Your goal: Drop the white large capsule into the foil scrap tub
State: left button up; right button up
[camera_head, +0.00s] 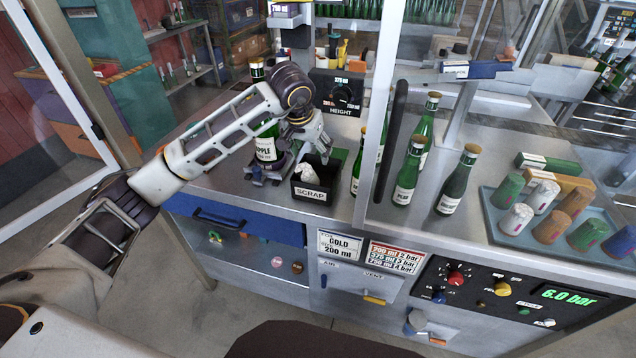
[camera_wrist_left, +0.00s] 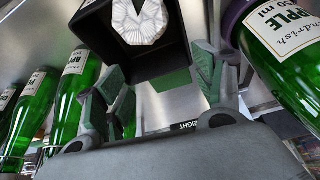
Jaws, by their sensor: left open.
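The black foil scrap tub (camera_head: 328,186), labelled SCRAP, stands on the bench near its front edge. A white crumpled capsule (camera_head: 307,172) is inside it. The wrist view shows the same white capsule (camera_wrist_left: 140,20) within the dark walls of the tub (camera_wrist_left: 147,63). My left gripper (camera_head: 315,156) is just above and behind the tub. The bottom of the capsule is partly hidden by the tub. My right gripper is not in view.
A green APPLE bottle (camera_head: 265,147) stands in a holder left of the tub. Several green bottles (camera_head: 407,172) stand to the right, near a clear guard with a metal frame (camera_head: 379,100). A blue tray (camera_head: 492,212) holds several coloured capsules. The height box (camera_head: 337,92) is behind.

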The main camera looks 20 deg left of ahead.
pick_arm(q)
jog(key=v, duration=1.2)
dwell(0.4)
jog(key=shift+f, duration=0.1)
dwell(0.7)
